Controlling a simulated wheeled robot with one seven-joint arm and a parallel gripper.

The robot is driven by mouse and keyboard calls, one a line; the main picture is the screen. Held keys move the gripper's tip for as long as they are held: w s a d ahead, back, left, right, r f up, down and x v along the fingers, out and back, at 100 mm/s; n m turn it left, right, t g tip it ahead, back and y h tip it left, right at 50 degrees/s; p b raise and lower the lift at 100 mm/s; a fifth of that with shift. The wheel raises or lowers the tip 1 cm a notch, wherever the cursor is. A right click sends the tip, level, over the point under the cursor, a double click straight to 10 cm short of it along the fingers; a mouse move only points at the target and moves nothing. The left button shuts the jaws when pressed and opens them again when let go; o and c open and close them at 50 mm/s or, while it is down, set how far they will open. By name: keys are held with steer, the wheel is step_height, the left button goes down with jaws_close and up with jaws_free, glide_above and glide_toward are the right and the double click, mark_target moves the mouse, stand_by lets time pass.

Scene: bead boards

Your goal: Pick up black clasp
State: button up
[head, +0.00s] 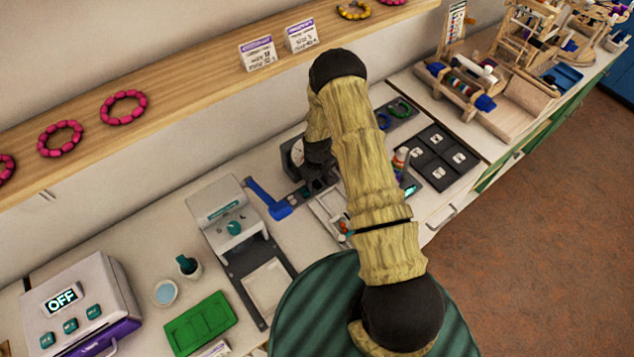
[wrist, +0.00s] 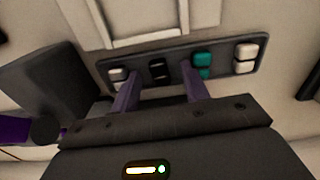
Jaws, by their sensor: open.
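In the wrist view a small black clasp (wrist: 157,68) sits on a dark grey strip-shaped tray (wrist: 222,76), between a pale clasp (wrist: 118,74) on its left and a teal clasp (wrist: 203,60) on its right. A white clasp (wrist: 245,58) is at the right end. My gripper (wrist: 160,77) is open, its two purple fingers pointing at the tray. The black clasp appears between the fingertips; I cannot tell how far beyond them it lies. In the head view my gripper (head: 318,178) is low over the counter, and my arm partly covers the tray.
In the head view a blue tool (head: 268,200) lies left of my gripper, and a grey-white press (head: 228,220) stands further left. A black compartment tray (head: 438,157) is to the right. A wooden shelf (head: 195,82) with bracelets runs behind.

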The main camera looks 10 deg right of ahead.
mark_target(317, 183)
stand_by(0.4)
jaws_close()
steer(key=shift+r, duration=0.1)
step_height(317, 183, up, 10)
steer(key=b, duration=0.3)
stand_by(0.3)
stand_by(0.5)
